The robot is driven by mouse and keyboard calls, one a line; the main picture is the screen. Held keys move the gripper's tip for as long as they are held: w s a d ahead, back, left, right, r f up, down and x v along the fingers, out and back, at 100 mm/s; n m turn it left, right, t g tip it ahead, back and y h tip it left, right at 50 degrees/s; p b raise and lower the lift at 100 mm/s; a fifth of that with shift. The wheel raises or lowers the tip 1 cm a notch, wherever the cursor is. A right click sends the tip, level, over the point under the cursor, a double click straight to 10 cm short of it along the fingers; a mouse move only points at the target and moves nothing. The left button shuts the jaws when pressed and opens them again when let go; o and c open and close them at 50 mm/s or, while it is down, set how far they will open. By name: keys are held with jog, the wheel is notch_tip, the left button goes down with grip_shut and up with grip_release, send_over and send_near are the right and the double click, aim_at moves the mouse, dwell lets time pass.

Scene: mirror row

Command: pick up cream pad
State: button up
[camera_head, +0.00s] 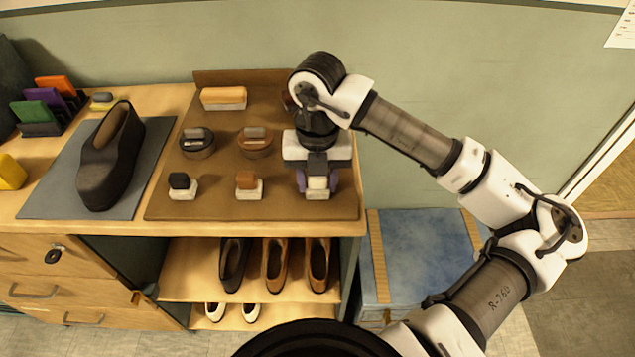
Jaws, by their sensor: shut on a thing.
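The cream pad (317,183) is at the right end of the front row on the brown mat (215,208). My gripper (318,184) points down over it, with one finger on each side, shut on the pad. A whitish block shows just below the pad. I cannot tell whether the pad touches it or is clear of it. My gripper's body hides the mat behind.
A brown pad (246,180) and a black pad (179,181) sit on white blocks to the left. Two round tins (256,147) (197,149) and a brush (223,98) stand behind. A dark shoe (110,160) rests on a grey mat (50,185) farther left.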

notch_tip(320, 180, up, 10)
jog(key=shift+r+b, duration=0.1)
jog(key=shift+b, duration=0.85)
jog(key=o, duration=0.4)
jog(key=c, duration=0.3)
